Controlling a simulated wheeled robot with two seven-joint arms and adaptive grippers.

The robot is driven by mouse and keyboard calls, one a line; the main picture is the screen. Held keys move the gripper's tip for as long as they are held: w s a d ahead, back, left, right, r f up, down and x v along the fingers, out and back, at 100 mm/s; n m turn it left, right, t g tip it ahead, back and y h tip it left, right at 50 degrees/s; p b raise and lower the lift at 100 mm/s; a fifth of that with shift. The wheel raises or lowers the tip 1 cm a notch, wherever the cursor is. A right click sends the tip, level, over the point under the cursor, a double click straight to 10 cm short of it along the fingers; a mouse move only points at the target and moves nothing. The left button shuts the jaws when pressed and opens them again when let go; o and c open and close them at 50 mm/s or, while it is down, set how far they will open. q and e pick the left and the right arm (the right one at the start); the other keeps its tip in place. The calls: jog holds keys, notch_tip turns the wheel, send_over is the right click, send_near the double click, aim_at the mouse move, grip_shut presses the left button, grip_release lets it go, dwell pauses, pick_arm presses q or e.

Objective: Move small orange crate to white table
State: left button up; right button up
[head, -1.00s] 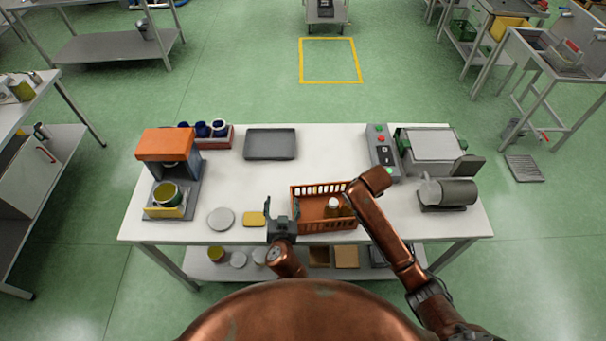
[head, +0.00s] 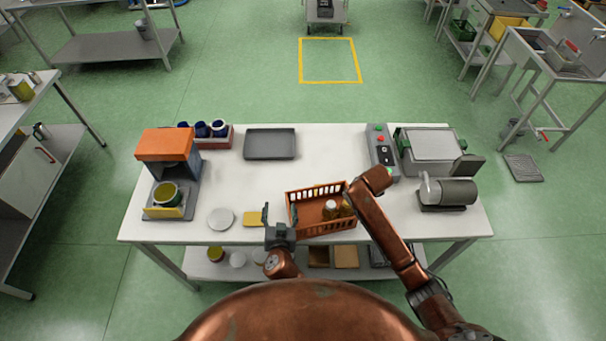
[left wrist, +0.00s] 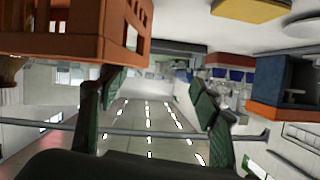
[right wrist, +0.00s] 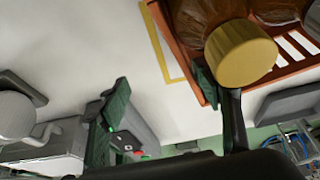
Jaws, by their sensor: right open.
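The small orange crate (head: 322,228) stands on the white table (head: 225,178) near its front edge, turned slightly askew. Bottles (head: 331,207) stand in it. My left gripper (head: 279,213) is open at the crate's left end, with nothing between its fingers. In the left wrist view the crate (left wrist: 60,40) is beside and above one finger of this open gripper (left wrist: 150,120). My right arm reaches over the crate's right end and hides part of it. In the right wrist view my right gripper (right wrist: 170,110) is open, one finger close against the crate wall (right wrist: 185,50) beside a yellow bottle cap (right wrist: 240,52).
A yellow sponge-like block (head: 252,219) and pale disc (head: 220,219) lie left of the crate. A grey tray (head: 270,144) lies behind. An orange-topped machine (head: 166,146) stands left; a control box (head: 381,152) and grey cylindrical machine (head: 448,193) stand right. The table's middle is clear.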

pick_arm(q)
jog(key=d, duration=0.2)
jog(key=shift+s+d+r+n, duration=0.25)
jog(key=shift+s+d+n, duration=0.05)
jog(key=shift+s+d, duration=0.05)
pick_arm(e)
jog(key=shift+a, duration=0.1)
jog(key=v, duration=0.8)
pick_arm(q)
jog(key=s+a+p, duration=0.1)
jog(key=a+p, duration=0.1)
jog(key=a, duration=0.4)
pick_arm(e)
jog(key=shift+r, duration=1.05)
pick_arm(q)
jog(key=shift+a, duration=0.1)
jog(key=shift+s, duration=0.1)
pick_arm(e)
jog(key=shift+s, duration=0.1)
